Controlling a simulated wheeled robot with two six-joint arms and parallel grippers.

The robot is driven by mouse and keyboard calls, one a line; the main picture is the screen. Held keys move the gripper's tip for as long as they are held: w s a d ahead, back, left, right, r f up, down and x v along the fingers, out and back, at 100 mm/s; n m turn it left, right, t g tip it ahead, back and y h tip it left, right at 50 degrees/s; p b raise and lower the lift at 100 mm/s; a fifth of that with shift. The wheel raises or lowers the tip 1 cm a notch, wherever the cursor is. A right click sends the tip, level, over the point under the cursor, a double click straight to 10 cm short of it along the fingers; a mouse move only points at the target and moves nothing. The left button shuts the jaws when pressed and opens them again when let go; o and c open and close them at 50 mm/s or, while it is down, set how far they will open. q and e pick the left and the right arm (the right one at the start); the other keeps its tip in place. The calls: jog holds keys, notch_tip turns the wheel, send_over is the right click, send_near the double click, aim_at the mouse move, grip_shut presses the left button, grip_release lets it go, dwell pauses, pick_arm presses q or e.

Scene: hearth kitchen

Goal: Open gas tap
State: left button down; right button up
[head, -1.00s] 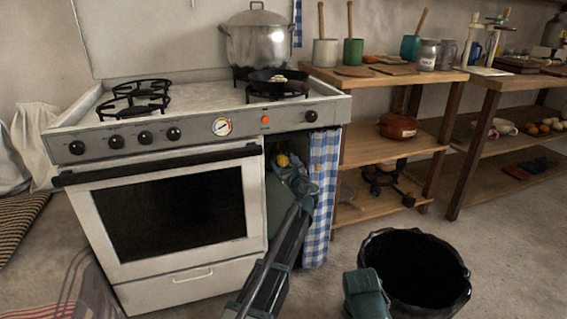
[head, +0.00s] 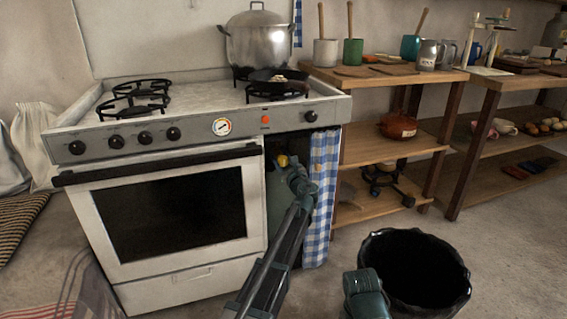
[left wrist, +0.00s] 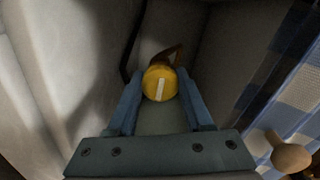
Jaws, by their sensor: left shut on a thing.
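The gas tap is a round yellow knob with a pale bar across its face. In the left wrist view the yellow knob (left wrist: 160,84) sits between the two blue fingers of my left gripper (left wrist: 160,100), and the bar runs nearly upright. In the head view the yellow knob (head: 283,160) shows small inside the dark open compartment right of the oven. My left gripper (head: 292,172) reaches into that compartment and is shut on the knob. A dark green part of my right arm shows at the bottom; its fingers are not in view.
The white stove (head: 180,205) stands left of the compartment. A blue checked curtain (head: 321,190) hangs close on its right side; a wooden knob (left wrist: 291,157) shows near it. A black bucket (head: 412,270) stands on the floor at right. Wooden shelves (head: 390,205) stand behind.

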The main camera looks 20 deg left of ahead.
pick_arm(q)
jog(key=shift+n, duration=0.4)
jog(key=n, duration=0.8)
jog(key=shift+f+n, duration=0.1)
jog(key=shift+n, duration=0.2)
jog(key=n, duration=0.4)
jog(key=shift+s+n, duration=0.1)
jog(key=shift+n, duration=2.1)
jog(key=shift+c, duration=1.5)
grip_release()
jog(key=v, duration=1.3)
jog(key=shift+s+d, duration=0.25)
jog(key=shift+s, duration=0.05)
